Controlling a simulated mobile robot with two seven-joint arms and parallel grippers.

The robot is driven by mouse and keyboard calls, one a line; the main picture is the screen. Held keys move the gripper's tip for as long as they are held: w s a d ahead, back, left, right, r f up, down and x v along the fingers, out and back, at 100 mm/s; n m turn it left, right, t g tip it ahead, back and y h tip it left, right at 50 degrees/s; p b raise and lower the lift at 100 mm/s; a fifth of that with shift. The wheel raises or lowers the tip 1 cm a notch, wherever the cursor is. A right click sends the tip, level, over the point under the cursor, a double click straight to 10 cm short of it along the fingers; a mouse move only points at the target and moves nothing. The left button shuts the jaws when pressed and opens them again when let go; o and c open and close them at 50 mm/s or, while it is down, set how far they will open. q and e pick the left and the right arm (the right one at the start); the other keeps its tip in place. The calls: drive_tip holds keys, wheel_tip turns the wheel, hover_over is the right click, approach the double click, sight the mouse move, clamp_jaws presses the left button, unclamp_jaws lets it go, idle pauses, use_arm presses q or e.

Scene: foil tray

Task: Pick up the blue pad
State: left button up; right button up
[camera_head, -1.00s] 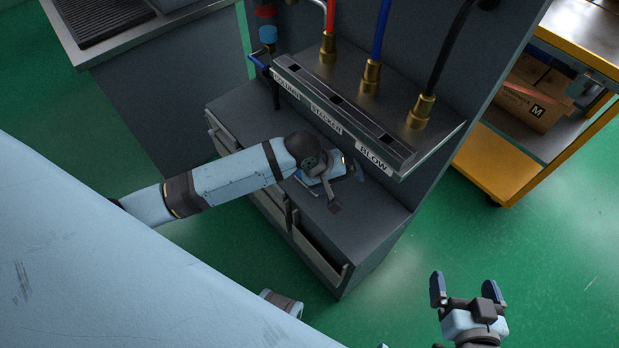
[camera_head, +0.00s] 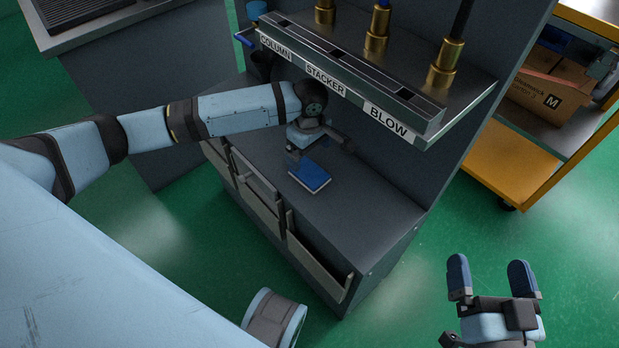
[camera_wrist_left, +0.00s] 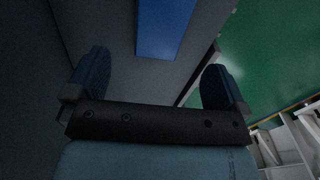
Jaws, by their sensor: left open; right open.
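The blue pad (camera_head: 310,176) lies flat on the grey cabinet top, below the shelf labelled COLUMN, STACKER and BLOW. My left gripper (camera_head: 318,145) is just behind it, over the cabinet top and near the shelf, and partly hidden by its own wrist. In the left wrist view my left gripper (camera_wrist_left: 160,85) is open and empty, and the blue pad (camera_wrist_left: 165,28) shows beyond the fingertips at the top edge, apart from them. My right gripper (camera_head: 492,280) is open and empty over the green floor at the lower right.
The grey cabinet (camera_head: 375,215) has a drawer (camera_head: 318,262) standing partly open at its front. The labelled shelf (camera_head: 345,88) overhangs the cabinet top close to my left wrist. A yellow cart (camera_head: 510,160) with a cardboard box (camera_head: 545,98) stands at the right.

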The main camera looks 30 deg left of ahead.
sight(310, 171)
use_arm(q)
drive_tip(key=shift+f+b, duration=0.5)
drive_tip(key=shift+f, duration=1)
drive_tip(key=shift+f+b, duration=0.4)
drive_tip(key=shift+f, duration=0.1)
wheel_tip(310, 171, down, 3)
drive_tip(key=shift+r+b, duration=0.15)
drive_tip(key=shift+b, duration=0.7)
drive_tip(key=shift+f, duration=0.4)
drive_tip(key=shift+d, duration=0.1)
use_arm(e)
drive_tip(key=shift+a+f+y, duration=0.1)
drive_tip(key=shift+a+y, duration=0.5)
drive_tip(key=shift+y, duration=0.2)
use_arm(q)
drive_tip(key=shift+c, duration=0.5)
drive_tip(key=c, duration=0.9)
